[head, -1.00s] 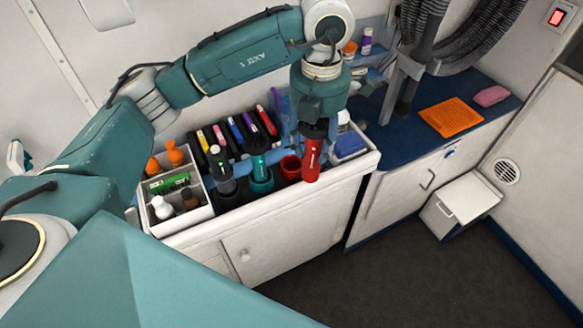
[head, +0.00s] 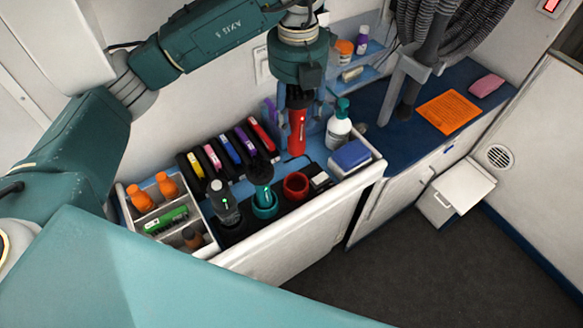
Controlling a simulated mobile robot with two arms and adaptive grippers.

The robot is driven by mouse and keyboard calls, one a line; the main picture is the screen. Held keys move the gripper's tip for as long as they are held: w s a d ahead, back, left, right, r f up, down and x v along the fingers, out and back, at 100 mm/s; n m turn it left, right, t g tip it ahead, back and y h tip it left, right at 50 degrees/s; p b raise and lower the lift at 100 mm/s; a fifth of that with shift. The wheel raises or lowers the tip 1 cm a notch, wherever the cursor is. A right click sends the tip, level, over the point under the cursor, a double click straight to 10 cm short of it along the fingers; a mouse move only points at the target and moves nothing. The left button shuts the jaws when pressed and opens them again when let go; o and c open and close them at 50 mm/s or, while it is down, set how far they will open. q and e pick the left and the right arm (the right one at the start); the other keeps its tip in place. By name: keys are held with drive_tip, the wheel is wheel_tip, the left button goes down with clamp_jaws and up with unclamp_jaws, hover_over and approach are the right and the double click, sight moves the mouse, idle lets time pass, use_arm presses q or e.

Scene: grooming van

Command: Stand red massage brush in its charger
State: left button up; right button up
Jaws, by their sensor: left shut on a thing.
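My left gripper (head: 299,97) points down from the top of the head view and is shut on the red massage brush (head: 297,132). The brush hangs upright, its lower end showing just above the red charger cup (head: 296,184) in the picture. The cup is round, open at the top and looks empty. It sits in a black base on the counter. I cannot tell the exact height gap between brush and cup. My right gripper is not in view.
Left of the red cup, a teal device (head: 261,180) stands in a teal cup and a dark grey one (head: 223,201) beside it. Clippers in several colours (head: 232,146) line the back. A spray bottle (head: 339,128) and blue box (head: 351,154) are to the right.

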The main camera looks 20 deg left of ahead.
sight(296, 150)
use_arm(q)
drive_tip(key=f, duration=0.2)
drive_tip(key=f+p, duration=0.1)
drive_tip(key=f, duration=0.1)
drive_tip(key=f+p, duration=0.1)
drive_tip(key=f, duration=0.1)
drive_tip(key=shift+s+d+f, duration=0.3)
drive_tip(key=shift+f, duration=0.05)
drive_tip(key=f, duration=0.2)
drive_tip(key=f+p, duration=0.1)
drive_tip(key=shift+w+a+f, duration=0.15)
drive_tip(key=shift+a+f, duration=0.05)
drive_tip(key=shift+f, duration=0.2)
wheel_tip(296, 150, down, 7)
drive_tip(key=p, duration=0.1)
drive_tip(key=o, duration=1.6)
drive_tip(key=shift+p, duration=0.3)
drive_tip(key=shift+c, duration=0.2)
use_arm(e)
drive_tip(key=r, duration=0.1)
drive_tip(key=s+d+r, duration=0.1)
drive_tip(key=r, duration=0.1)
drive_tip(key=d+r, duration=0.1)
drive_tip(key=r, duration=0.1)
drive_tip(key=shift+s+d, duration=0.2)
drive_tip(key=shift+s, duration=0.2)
